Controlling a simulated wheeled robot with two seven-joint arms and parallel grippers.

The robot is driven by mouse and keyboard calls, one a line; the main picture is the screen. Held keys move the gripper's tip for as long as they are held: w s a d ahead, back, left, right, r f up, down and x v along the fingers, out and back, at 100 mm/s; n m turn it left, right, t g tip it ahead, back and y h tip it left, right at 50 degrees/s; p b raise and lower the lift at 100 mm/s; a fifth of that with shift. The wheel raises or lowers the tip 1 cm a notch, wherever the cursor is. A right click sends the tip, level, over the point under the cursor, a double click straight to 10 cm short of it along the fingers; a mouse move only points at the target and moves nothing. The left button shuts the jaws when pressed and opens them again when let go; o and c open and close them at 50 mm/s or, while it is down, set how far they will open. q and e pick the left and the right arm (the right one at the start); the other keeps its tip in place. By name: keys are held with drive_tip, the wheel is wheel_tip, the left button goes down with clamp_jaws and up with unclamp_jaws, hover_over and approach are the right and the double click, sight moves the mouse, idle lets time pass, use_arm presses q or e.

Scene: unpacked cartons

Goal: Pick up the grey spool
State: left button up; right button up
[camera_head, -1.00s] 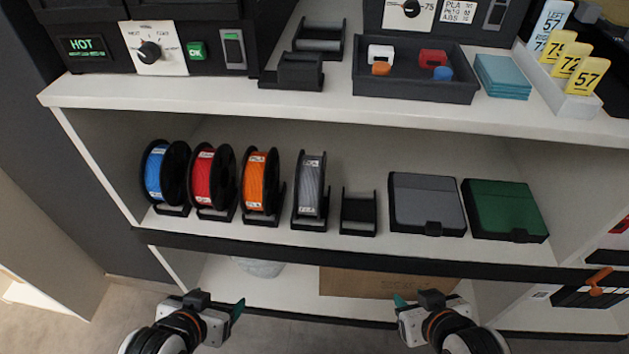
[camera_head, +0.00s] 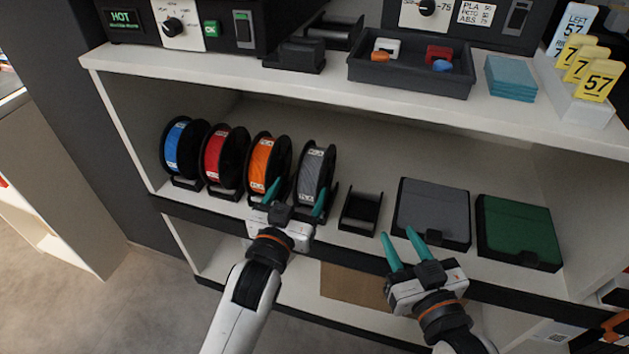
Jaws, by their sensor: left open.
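The grey spool (camera_head: 312,172) stands upright in a black holder on the middle shelf, to the right of the orange spool (camera_head: 263,160). My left gripper (camera_head: 296,194) is open, with its teal fingers spread in front of the lower parts of the orange and grey spools. One finger overlaps the orange spool in the picture and the other overlaps the grey spool's lower edge. I cannot tell whether either finger touches. My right gripper (camera_head: 401,247) is open and empty in front of the shelf edge, below the grey case.
A blue spool (camera_head: 178,146) and a red spool (camera_head: 217,155) stand further left. An empty black holder (camera_head: 361,212) sits right of the grey spool, then a grey case (camera_head: 434,211) and a green case (camera_head: 519,230). The upper shelf (camera_head: 300,84) overhangs them.

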sight(313, 163)
use_arm(q)
drive_tip(key=b+x, duration=0.1)
drive_tip(key=x, duration=0.3)
drive_tip(key=shift+f, duration=0.15)
drive_tip(key=shift+w+d, duration=0.1)
drive_tip(key=shift+w, duration=0.4)
drive_tip(key=b+x, duration=0.2)
drive_tip(key=x, duration=0.2)
drive_tip(key=shift+w+f, duration=0.2)
drive_tip(key=shift+w, duration=0.05)
drive_tip(key=shift+w+d, duration=0.1)
drive_tip(key=shift+w, duration=0.1)
clamp_jaws()
drive_tip(key=shift+r, duration=0.15)
use_arm(e)
drive_tip(key=s+r+t+y, duration=0.3)
drive_tip(key=s+r+t, duration=0.1)
drive_tip(key=r+t, duration=0.5)
wheel_tip(313, 163, up, 3)
drive_tip(key=shift+s+a+f, duration=0.1)
drive_tip(key=shift+s+a, duration=0.2)
drive_tip(key=shift+a, duration=0.05)
